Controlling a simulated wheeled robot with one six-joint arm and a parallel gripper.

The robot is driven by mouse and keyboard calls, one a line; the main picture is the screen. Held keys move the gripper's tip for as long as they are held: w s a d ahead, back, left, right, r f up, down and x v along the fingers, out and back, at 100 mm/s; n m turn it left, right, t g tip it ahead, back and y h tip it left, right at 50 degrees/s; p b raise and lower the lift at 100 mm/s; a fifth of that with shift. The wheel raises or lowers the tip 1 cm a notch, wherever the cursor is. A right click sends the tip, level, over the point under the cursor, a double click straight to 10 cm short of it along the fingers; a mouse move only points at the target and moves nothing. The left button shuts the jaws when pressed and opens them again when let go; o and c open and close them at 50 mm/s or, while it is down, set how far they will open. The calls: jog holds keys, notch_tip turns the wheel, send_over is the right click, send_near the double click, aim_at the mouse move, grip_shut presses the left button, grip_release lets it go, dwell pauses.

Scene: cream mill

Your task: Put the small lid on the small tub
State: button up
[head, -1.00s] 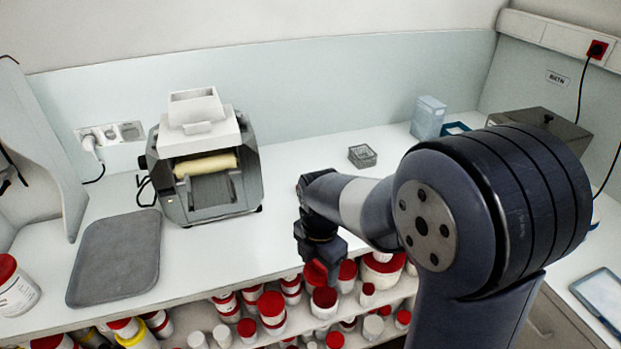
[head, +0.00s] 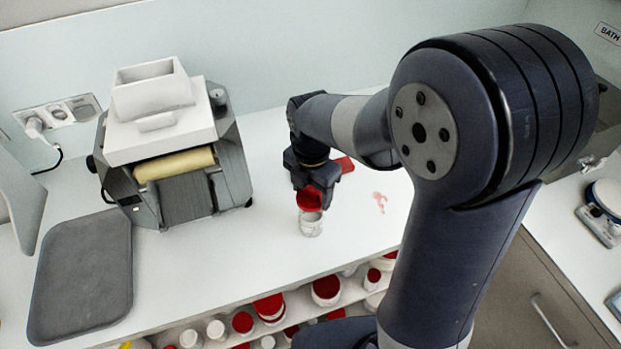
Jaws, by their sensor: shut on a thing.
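The small tub (head: 311,227) is a small whitish, clear-looking tub standing upright on the white counter near its front edge. My gripper (head: 310,188) is directly above it, pointing down. It is shut on the small lid (head: 309,201), which is red and looks tilted. The lid is at the tub's mouth and hides part of the rim. I cannot tell whether lid and rim touch.
A grey mill with a yellow roller (head: 175,164) stands to the left, with a grey tray (head: 82,275) beside it. A flat red thing (head: 345,164) lies behind my gripper. Red marks (head: 380,202) are on the counter at right. Red-lidded tubs (head: 327,288) fill the shelf below.

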jog(key=shift+f+b, duration=1.55)
jog(key=shift+f, duration=0.55)
jog(key=shift+f+b, duration=0.35)
jog(key=shift+f, duration=0.3)
dwell(0.8)
jog(key=o, duration=1.3)
jog(key=shift+c, duration=0.2)
jog(key=shift+r, duration=0.1)
jog(key=shift+s+r+p, duration=0.1)
jog(key=shift+r+p, duration=1.8)
jog(key=shift+r, duration=0.35)
jog(key=shift+f, duration=0.1)
jog(key=shift+c, duration=0.4)
